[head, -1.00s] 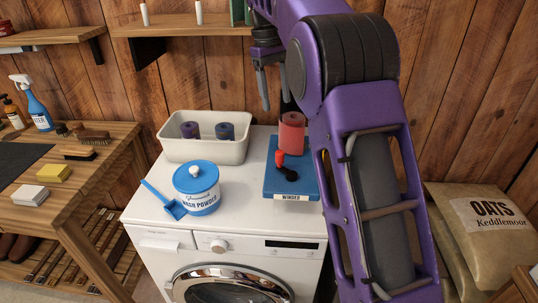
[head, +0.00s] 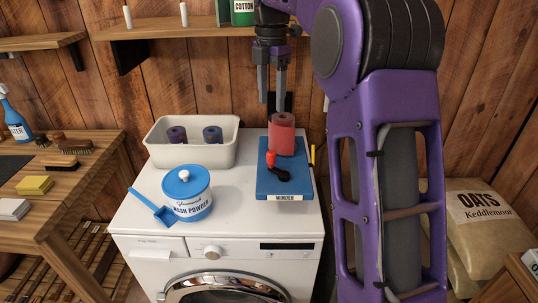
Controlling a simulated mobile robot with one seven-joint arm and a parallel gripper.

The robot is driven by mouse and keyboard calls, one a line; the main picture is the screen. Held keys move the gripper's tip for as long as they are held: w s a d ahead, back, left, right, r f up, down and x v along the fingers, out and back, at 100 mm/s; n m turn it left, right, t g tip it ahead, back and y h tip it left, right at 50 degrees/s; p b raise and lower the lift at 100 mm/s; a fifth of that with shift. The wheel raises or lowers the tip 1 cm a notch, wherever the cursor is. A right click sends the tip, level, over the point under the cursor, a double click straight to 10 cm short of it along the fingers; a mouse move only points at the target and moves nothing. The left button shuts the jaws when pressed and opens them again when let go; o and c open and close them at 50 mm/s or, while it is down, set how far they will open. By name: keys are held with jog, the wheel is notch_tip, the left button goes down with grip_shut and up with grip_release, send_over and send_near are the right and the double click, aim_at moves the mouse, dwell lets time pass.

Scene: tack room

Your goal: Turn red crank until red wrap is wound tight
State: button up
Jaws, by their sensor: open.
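The blue winder (head: 286,184) lies on the washing machine top, right of its middle, with a label on its front edge. The red wrap (head: 282,136) stands upright as a roll at the winder's back. The crank, with its red knob (head: 271,158) and black arm (head: 280,173), sits in front of the roll. My gripper (head: 271,98) is open and points down, just above and slightly left of the roll's top. It appears empty. From this view I cannot tell whether the fingers touch the wrap, nor how tightly it is wound.
A white bin (head: 192,146) with two dark rolls stands left of the winder. The wash powder tub (head: 187,193) and blue scoop (head: 153,208) are at the front left. A yellow stick-like object (head: 312,156) is right of the winder. A shelf (head: 180,28) hangs behind.

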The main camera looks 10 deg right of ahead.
aim_at(272, 152)
notch_tip(272, 152, down, 16)
jog(key=b, duration=0.3)
jog(key=shift+s+f, duration=0.1)
jog(key=shift+f, duration=0.1)
grip_shut()
